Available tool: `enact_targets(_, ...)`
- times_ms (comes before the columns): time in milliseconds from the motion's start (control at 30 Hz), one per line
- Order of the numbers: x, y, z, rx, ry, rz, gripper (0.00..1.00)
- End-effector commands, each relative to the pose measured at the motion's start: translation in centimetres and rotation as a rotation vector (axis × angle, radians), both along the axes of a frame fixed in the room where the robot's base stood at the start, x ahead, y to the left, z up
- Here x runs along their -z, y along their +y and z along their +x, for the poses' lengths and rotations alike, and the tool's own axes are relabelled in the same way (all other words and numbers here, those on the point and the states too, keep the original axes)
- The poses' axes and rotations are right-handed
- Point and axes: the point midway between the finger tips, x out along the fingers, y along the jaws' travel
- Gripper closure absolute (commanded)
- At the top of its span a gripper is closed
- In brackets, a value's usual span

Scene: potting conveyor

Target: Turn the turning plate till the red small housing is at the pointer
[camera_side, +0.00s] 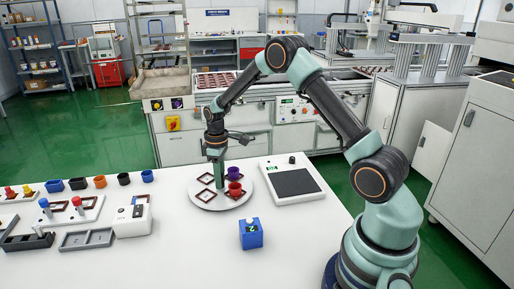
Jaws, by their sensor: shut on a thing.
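The turning plate (208,205) is a white round disc on the white table, with several dark red-brown square frames on it. The red small housing (235,189) sits on the right part of the plate. A purple housing (233,173) sits just behind it. My gripper (219,186) points straight down at the middle of the plate, left of both housings. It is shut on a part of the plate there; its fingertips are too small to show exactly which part. I cannot make out the pointer.
A blue block (251,234) stands in front of the plate. A scale-like device with a dark pad (296,183) lies to its right. A white box (132,216) and a row of small coloured housings stand to the left. The table front is clear.

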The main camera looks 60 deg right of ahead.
Motion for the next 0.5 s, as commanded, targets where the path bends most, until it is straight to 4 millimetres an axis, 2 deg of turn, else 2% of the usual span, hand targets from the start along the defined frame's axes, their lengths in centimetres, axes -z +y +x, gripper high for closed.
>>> enact_targets(500, -0.12, -0.04, 0.01, -0.258, 0.001, 0.001, 1.00)
